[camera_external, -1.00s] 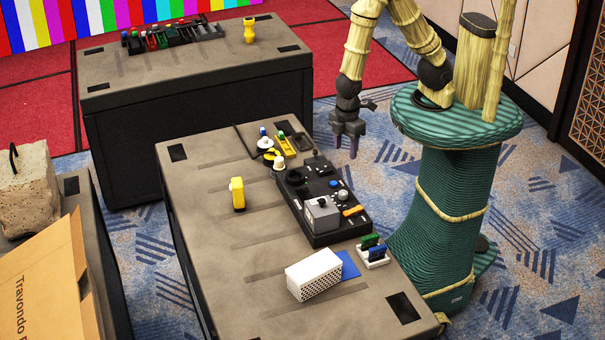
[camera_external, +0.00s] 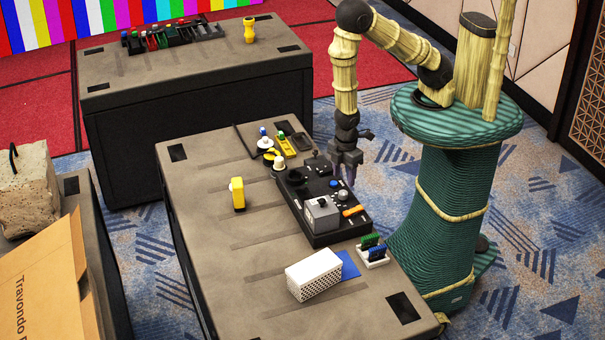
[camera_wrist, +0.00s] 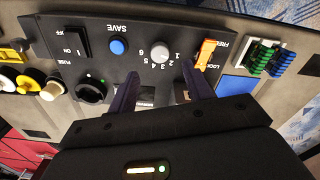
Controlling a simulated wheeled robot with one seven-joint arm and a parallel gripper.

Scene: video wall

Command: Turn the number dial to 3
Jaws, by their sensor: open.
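The number dial (camera_wrist: 159,47) is a small light grey knob on the black control panel (camera_wrist: 60,25), with numbers 1 to 6 printed around it. In the external view the dial (camera_external: 342,197) sits beside a blue button (camera_external: 334,184). My gripper (camera_wrist: 160,88) is open, with its two dark fingers apart and nothing between them. The fingertips point toward the panel, just short of the dial in the wrist view. In the external view my gripper (camera_external: 343,180) hangs over the panel's right edge, close to the dial. The dial's exact setting is too small to tell.
The panel also bears an orange lock switch (camera_wrist: 205,54), a SAVE button (camera_wrist: 118,46), a black round knob (camera_wrist: 91,91) and a grey box (camera_external: 322,213). A white perforated box (camera_external: 313,274) and a green-blue connector block (camera_external: 373,252) stand nearby. The table's left part is mostly clear.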

